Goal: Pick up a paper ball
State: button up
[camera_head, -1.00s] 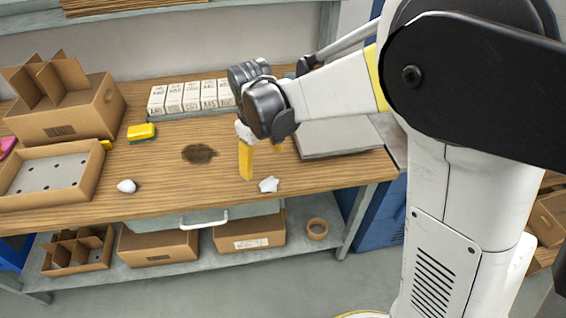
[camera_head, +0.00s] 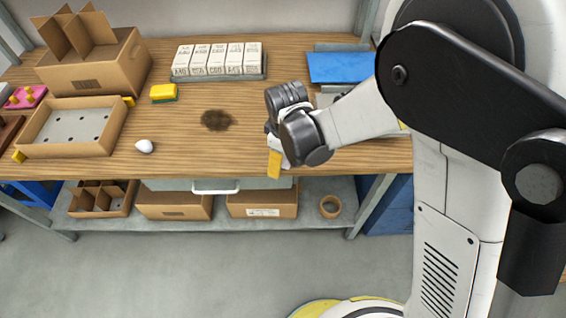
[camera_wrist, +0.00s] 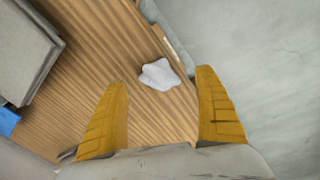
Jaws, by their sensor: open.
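A crumpled white paper ball (camera_wrist: 159,74) lies on the wooden workbench (camera_wrist: 75,75) close to its front edge, in the wrist view. In the head view it is hidden behind my gripper (camera_head: 275,164). My gripper is open and empty, its yellow fingers pointing down over the bench edge. In the wrist view the paper ball shows between and just beyond the fingertips of my gripper (camera_wrist: 162,84), with a gap on both sides. A second white, rounded lump (camera_head: 144,146) lies on the bench further left, apart from my gripper; its surface looks smoother.
A low cardboard tray (camera_head: 32,146), a divided carton (camera_head: 105,72) and a yellow-green sponge (camera_head: 163,93) stand left. White labelled boxes (camera_head: 216,60) stand at the back. A dark stain (camera_head: 216,120) marks the middle. A blue object (camera_head: 340,67) lies at right. A shelf below holds cartons.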

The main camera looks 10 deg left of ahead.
jog(key=f, duration=0.2)
jog(key=shift+w+a+f+b, duration=0.1)
jog(key=shift+w+f+b, duration=0.15)
jog(key=shift+f+b, duration=0.1)
jog(key=shift+r, duration=0.1)
jog(key=c, duration=1)
